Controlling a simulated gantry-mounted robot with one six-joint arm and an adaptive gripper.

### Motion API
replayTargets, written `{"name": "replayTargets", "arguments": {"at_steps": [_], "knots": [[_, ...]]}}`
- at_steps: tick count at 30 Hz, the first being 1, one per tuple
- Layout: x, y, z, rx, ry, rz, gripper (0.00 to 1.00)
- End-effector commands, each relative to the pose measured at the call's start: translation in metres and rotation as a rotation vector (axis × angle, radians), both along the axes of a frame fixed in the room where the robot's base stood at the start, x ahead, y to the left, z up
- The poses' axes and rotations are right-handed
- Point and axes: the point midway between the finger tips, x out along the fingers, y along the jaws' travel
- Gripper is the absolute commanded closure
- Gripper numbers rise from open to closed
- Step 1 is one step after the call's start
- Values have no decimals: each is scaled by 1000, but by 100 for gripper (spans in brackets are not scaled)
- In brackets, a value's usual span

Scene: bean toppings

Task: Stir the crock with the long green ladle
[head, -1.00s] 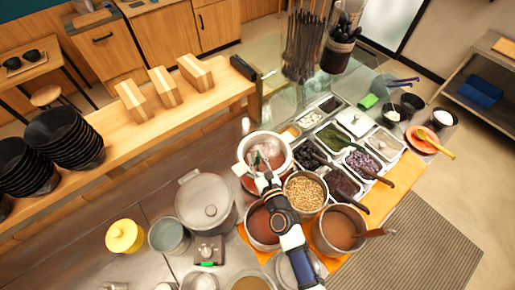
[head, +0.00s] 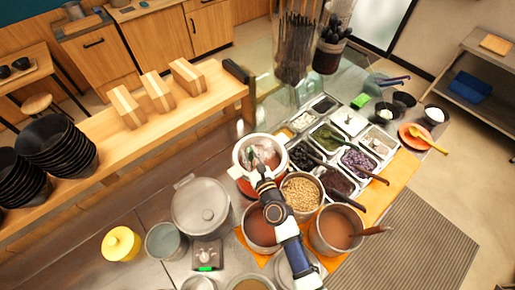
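A white-rimmed round pot (head: 239,153) with reddish contents stands near the middle of the counter. It may be the crock, but I cannot be sure. My gripper (head: 262,160) is over its mouth, and its grey fingers overlap the inside of the pot. The fingers are too small and blurred to tell whether they are open, shut or holding something. I cannot make out a long green ladle. A dark-handled utensil (head: 322,161) lies across the topping trays to the right of the pot.
A pot of beans (head: 300,193) and a brown soup pot (head: 335,231) with a ladle crowd the right side. A lidded grey pot (head: 201,207) stands left. Topping trays (head: 358,160) lie behind right. A wooden shelf (head: 196,97) runs along the back left.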

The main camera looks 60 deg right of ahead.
Motion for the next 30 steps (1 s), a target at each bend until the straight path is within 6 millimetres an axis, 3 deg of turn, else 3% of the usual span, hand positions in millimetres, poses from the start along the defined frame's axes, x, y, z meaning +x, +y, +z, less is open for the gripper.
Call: {"name": "replayTargets", "arguments": {"at_steps": [6,10,17,24,28,30], "knots": [[-19,21,0,0,0,-2,100],[-36,18,-3,-1,-1,-5,100],[-53,-6,-2,-2,-1,-5,100],[-33,-30,1,-2,-2,-1,100],[-15,-29,2,-2,-1,1,100],[-20,-19,1,1,1,1,100]]}}
